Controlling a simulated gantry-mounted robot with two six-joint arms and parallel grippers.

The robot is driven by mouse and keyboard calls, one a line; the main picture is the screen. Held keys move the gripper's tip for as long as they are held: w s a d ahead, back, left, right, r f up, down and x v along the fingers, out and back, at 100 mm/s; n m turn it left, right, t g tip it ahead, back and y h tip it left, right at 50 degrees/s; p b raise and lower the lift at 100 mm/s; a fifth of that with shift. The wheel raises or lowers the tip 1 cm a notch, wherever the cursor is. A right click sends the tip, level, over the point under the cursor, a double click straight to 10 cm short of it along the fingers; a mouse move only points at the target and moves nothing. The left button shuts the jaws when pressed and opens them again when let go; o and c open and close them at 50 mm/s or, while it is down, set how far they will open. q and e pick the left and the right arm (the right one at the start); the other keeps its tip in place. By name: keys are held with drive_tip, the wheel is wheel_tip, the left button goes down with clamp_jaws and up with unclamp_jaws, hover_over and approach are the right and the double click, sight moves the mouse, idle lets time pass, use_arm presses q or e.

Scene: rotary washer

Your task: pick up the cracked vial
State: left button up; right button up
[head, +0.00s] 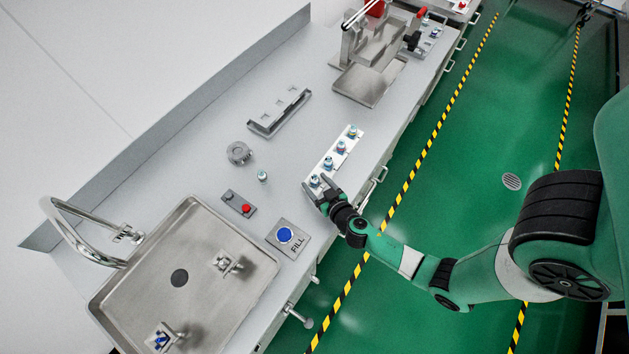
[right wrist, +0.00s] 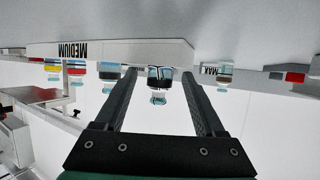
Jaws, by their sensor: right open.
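Several small capped vials stand in a row on a white rack (head: 335,160) along the bench's front edge in the head view. My right gripper (head: 319,186) is open at the near end of the row, by the end vial (head: 315,180). In the right wrist view, which appears upside down, a vial with dark lines on its glass (right wrist: 159,76) shows between the open fingers. I cannot tell whether those lines are cracks or whether the fingers touch it. Another vial (head: 262,176) stands alone on the bench. My left gripper is not in view.
A control box with a red button (head: 240,204), a blue FILL button (head: 285,235) and a sink (head: 140,285) lie at the near left. A grey slotted holder (head: 279,111) and a round metal part (head: 238,153) stand behind the row. A metal fixture (head: 371,75) stands farther back.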

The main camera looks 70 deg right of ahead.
drive_tip(key=shift+c, duration=0.4)
clamp_jaws()
drive_tip(key=shift+r, duration=0.1)
